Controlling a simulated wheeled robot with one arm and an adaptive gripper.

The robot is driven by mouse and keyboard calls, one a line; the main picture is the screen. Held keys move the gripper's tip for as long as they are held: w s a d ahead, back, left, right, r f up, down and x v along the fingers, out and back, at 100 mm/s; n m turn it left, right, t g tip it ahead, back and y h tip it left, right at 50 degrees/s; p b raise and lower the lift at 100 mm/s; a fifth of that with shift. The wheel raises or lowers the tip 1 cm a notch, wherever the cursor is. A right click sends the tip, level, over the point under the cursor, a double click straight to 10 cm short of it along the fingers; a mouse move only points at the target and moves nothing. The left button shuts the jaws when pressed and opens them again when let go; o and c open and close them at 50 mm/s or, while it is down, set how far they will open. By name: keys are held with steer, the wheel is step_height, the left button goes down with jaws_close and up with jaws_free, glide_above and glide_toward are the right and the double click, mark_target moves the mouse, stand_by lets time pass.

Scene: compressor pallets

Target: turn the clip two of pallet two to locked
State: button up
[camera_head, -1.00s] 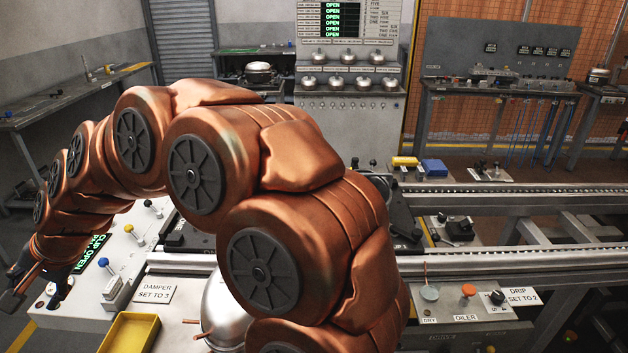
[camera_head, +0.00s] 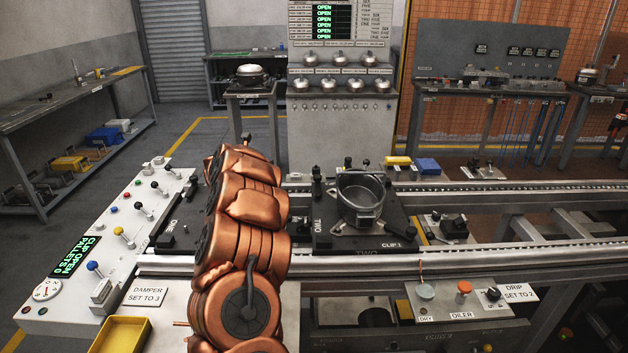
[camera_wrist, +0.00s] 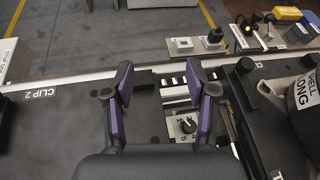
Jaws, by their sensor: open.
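Pallet two (camera_head: 325,241) is a dark plate on the rail, marked TWO and CLIP 1, with a silver pot (camera_head: 360,200) on it. Its far left corner bears a dark upright clip (camera_head: 317,185). My arm hides the gripper in the head view.
The plate at left (camera_wrist: 45,125), labelled CLIP 2, seems to be pallet one. A small dial (camera_wrist: 187,125) shows between my fingers. The pot (camera_wrist: 308,110) marked SHELL LONG stands close at right. A lit display (camera_head: 78,257) reads CLIP OPEN.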

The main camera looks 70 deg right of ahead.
mark_target(316, 177)
steer(key=s+d+f+m+g, duration=0.1)
steer(key=s+d+m, duration=0.1)
steer(key=s, duration=0.2)
steer(key=s+d+f+m+g, duration=0.2)
steer(key=s, duration=0.3)
steer(key=s+d+f+m+g, duration=0.2)
steer(key=s+d, duration=0.1)
steer(key=s, duration=0.2)
steer(key=shift+f, duration=0.25)
steer(key=shift+s+d+f+p, duration=0.1)
steer(key=shift+d+f+p, duration=0.3)
steer(key=shift+d+p, duration=0.15)
steer(key=shift+s+d+f, duration=0.1)
steer(key=shift+d, duration=0.55)
steer(key=shift+p+x, duration=0.95)
steer(key=shift+x, duration=0.95)
steer(key=shift+f, duration=0.15)
steer(key=shift+c, duration=0.4)
jaws_close()
